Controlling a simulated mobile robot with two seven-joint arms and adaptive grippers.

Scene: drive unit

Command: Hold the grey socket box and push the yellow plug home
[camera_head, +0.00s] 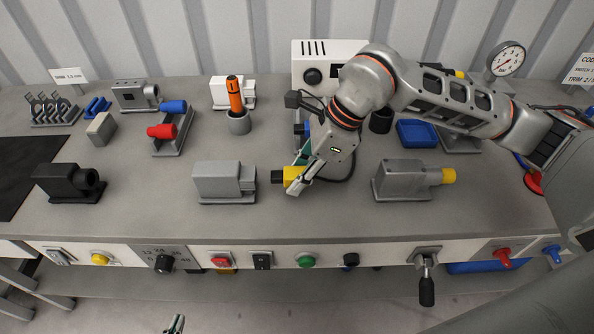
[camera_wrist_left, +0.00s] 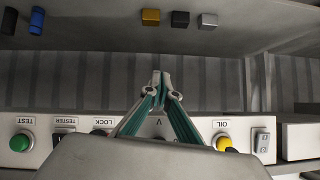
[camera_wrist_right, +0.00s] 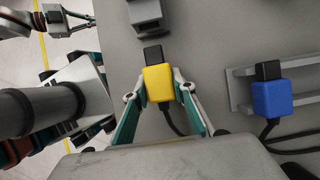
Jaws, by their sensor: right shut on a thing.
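The grey socket box (camera_head: 218,182) stands on the bench left of the yellow plug (camera_head: 293,174). My right gripper (camera_head: 298,180) is shut on the yellow plug. The plug's black nose (camera_head: 277,176) points at the box's right end, with a small gap between them. In the right wrist view the yellow plug (camera_wrist_right: 158,84) sits between the fingers, its cable trailing back, and the socket box (camera_wrist_right: 145,12) is partly cut off at the top. My left gripper (camera_head: 175,324) is low, in front of the bench and away from the box. In the left wrist view its fingertips (camera_wrist_left: 160,80) meet, empty.
A grey block with a yellow end (camera_head: 403,180) stands to the right. A black block (camera_head: 68,183) stands to the left. A blue plug (camera_wrist_right: 272,97) in a grey holder lies beside my right gripper. Buttons and a black-handled lever (camera_head: 426,285) line the bench front.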

